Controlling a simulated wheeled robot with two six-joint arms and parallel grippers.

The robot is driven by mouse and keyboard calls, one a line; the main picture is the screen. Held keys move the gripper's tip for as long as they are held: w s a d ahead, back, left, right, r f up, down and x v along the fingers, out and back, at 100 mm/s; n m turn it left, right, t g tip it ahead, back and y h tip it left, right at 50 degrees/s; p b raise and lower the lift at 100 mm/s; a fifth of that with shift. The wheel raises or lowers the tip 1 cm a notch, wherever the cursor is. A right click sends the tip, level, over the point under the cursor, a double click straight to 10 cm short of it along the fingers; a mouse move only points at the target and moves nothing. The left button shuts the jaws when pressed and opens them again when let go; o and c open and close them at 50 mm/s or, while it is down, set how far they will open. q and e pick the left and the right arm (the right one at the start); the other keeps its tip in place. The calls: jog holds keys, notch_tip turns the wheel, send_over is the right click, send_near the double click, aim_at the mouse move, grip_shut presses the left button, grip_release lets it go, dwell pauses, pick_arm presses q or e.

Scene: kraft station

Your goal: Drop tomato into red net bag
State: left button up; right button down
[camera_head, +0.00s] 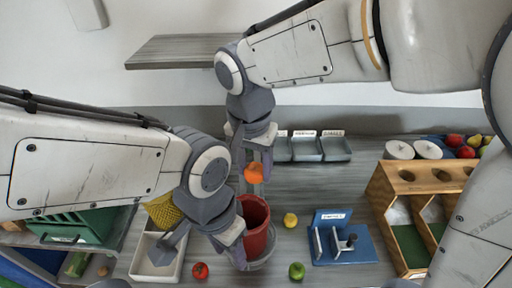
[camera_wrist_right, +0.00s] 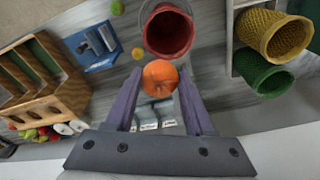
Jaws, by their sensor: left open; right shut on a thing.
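My right gripper (camera_head: 256,165) is shut on an orange-coloured round fruit (camera_head: 254,173), held in the air just behind the red bag. The fruit also shows between the fingers in the right wrist view (camera_wrist_right: 160,78). The red net bag (camera_head: 256,212) stands open like a bucket on the table; its mouth also shows in the right wrist view (camera_wrist_right: 168,35). My left gripper (camera_head: 200,256) is open, its fingers spread, one close to the bag's left side and partly covering it. A red tomato (camera_head: 200,271) lies at the front, between the left fingers in the picture.
A yellow net bag (camera_wrist_right: 272,35) and a green one (camera_wrist_right: 262,76) lie at one side. A white tray (camera_head: 143,268) sits left. A lemon (camera_head: 290,220), a green fruit (camera_head: 296,270), a blue stand (camera_head: 345,252) and a wooden rack (camera_head: 393,215) are right. Grey bins (camera_head: 305,150) stand behind.

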aim_at(255, 181)
jog(key=shift+f+b, duration=1.35)
jog(key=shift+f, duration=0.6)
jog(key=shift+s, duration=0.1)
jog(key=shift+c, duration=0.9)
grip_release()
jog(key=r, duration=0.7)
jog(key=s+r+b, duration=0.1)
jog(key=r, duration=0.2)
jog(key=shift+s+a+r, duration=0.1)
jog(key=shift+a+r, duration=0.1)
jog(key=shift+r, duration=0.05)
